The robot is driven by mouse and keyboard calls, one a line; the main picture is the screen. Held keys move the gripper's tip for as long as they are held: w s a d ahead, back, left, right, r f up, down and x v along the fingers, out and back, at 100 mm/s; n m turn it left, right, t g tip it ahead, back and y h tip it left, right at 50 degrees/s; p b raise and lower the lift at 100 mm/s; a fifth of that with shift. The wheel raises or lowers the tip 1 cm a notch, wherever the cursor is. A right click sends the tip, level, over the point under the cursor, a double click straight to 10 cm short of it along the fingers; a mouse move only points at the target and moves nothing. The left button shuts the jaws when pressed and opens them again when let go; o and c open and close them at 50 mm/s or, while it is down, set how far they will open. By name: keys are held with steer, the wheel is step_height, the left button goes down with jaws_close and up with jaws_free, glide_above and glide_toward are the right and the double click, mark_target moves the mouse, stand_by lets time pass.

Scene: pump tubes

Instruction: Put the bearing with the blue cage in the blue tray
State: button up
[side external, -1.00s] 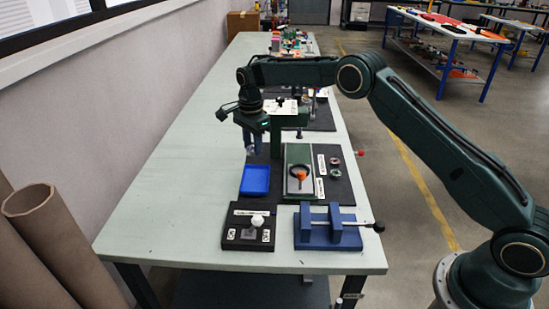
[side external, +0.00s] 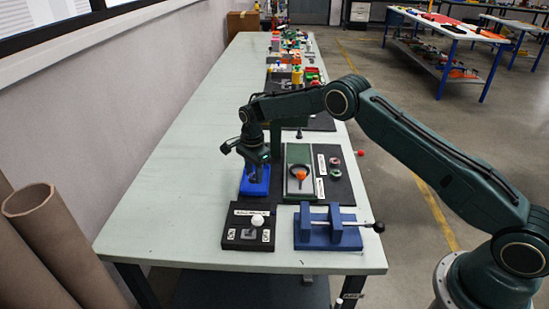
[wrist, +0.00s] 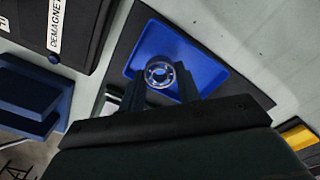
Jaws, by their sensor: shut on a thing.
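The blue tray (side external: 245,190) lies on the table left of the green plate, and it fills the upper middle of the wrist view (wrist: 205,50). My gripper (side external: 257,178) points down over the tray. In the wrist view my gripper (wrist: 158,82) is shut on a metal bearing (wrist: 160,72), with the tray behind it. The bearing looks silvery with a ring of balls, and its cage colour is too small to tell. In the side view my fingers hide the bearing. Its height above the tray floor cannot be told.
A green plate (side external: 290,188) holding a black ring and orange part is right of the tray. Two small rings (side external: 335,162) lie farther right. A black demagnetizer box (side external: 236,236) and a blue vise (side external: 312,235) stand in front. Left of the tray, the table is bare.

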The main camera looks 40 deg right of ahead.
mark_target(254, 176)
steer(key=shift+f, duration=1.35)
steer(key=shift+f, duration=0.15)
steer(key=o, duration=1)
step_height(254, 176, up, 12)
steer(key=shift+r, duration=0.15)
